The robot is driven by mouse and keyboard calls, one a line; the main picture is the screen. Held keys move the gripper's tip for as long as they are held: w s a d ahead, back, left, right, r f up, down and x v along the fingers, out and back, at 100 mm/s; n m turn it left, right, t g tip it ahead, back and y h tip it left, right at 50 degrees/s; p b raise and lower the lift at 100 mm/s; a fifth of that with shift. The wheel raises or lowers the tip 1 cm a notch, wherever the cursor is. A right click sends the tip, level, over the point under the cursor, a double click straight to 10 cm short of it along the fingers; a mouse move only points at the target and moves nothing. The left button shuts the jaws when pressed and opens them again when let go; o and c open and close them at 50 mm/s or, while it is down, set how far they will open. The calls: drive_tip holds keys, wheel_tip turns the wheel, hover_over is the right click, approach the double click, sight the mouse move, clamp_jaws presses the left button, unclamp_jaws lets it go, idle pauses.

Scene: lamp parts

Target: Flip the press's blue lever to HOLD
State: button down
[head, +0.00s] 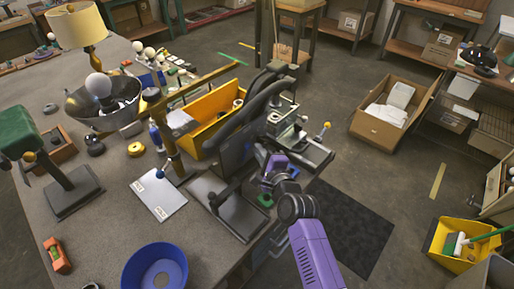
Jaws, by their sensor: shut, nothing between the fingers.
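A black press (236,150) with a dark flat base (232,212) stands near the table's right edge. A white plate (158,198) with small labels, too small to read, lies to its left. A small blue knob (160,173) shows at the plate's upper edge, beside a brass post (172,150); it may be the blue lever, but its position is unclear. My gripper (266,160) is at the press's right side, shut and empty, left of the plate-free table edge. Its fingertips are partly hidden against the dark frame, so contact cannot be told.
A yellow bin (208,128) stands behind the press. A blue bowl (155,268) is at the table's front, and a green-topped stand (68,185) at the left. A dark bowl with a bulb (85,105) and a lamp (78,28) stand farther back.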

drive_tip(key=shift+x, duration=1)
